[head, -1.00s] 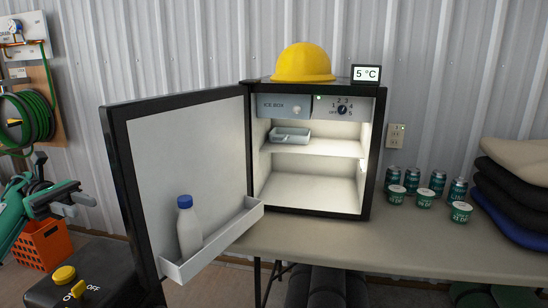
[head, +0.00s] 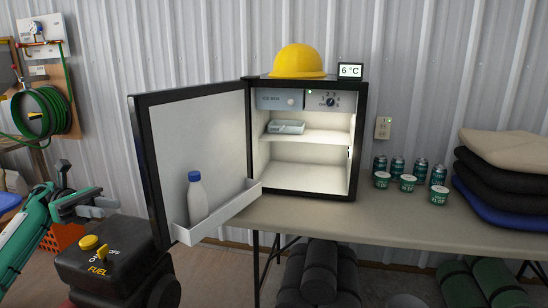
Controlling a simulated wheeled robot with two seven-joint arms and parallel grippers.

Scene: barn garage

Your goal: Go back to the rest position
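My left gripper (head: 106,203) is at the left, on a green arm, in front of and to the left of the open fridge door (head: 152,190). Its two fingers look spread apart, with nothing between them. The small fridge (head: 312,180) stands on the table with its door swung wide open to the left. A white bottle with a blue cap (head: 197,198) stands in the door's rack. A small grey tray (head: 286,127) is on the upper shelf; the lower space is empty. My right gripper is not in view.
A yellow hard hat (head: 298,62) and a display reading 6 °C (head: 350,71) sit on the fridge. Several cans (head: 397,168) and cups (head: 408,184) stand right, beside stacked cushions (head: 500,185). A black fuel engine (head: 110,258) is below the door. The table front (head: 330,222) is clear.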

